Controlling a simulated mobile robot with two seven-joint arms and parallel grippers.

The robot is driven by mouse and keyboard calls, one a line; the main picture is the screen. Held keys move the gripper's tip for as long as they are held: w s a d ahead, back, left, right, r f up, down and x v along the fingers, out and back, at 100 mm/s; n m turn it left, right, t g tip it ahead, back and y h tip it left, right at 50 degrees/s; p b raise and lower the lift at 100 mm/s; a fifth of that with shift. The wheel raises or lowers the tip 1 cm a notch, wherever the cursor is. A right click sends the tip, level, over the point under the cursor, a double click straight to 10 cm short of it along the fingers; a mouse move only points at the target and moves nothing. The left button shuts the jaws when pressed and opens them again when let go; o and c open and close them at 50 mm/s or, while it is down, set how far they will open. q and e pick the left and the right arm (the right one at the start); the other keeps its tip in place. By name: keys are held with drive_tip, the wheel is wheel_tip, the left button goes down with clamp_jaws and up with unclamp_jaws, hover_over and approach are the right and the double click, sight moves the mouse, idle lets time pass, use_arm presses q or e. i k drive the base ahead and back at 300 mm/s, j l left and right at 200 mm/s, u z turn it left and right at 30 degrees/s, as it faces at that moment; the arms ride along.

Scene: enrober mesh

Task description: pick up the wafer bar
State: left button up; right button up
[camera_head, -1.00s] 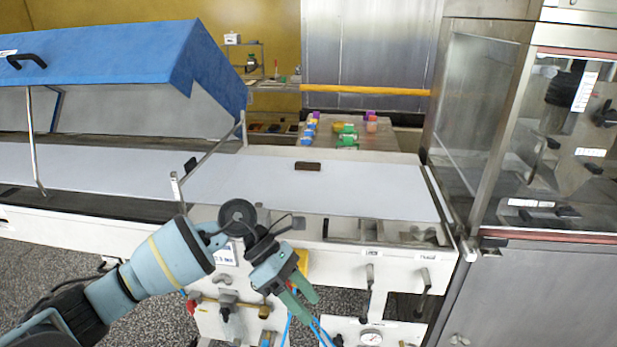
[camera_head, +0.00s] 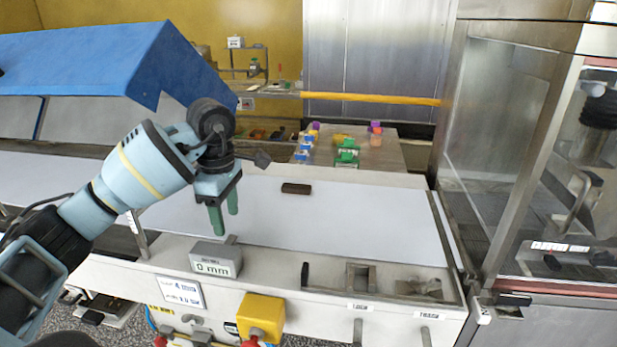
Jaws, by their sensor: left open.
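The wafer bar (camera_head: 296,188) is a small dark brown block lying on the white belt (camera_head: 350,220), near its far edge. My left gripper (camera_head: 225,222) hangs over the left part of the belt with its green fingers pointing down. It is open and empty, to the left of the bar and nearer to me, apart from it. The bar is fully in view. My right gripper is not in view.
A grey display box (camera_head: 215,260) reading 0 mm stands on the front edge below my gripper. A blue cover (camera_head: 100,65) rises at the left. A glass-doored steel cabinet (camera_head: 510,150) stands at the right. The belt around the bar is clear.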

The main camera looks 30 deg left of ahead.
sight(287, 188)
drive_tip(key=i, duration=1)
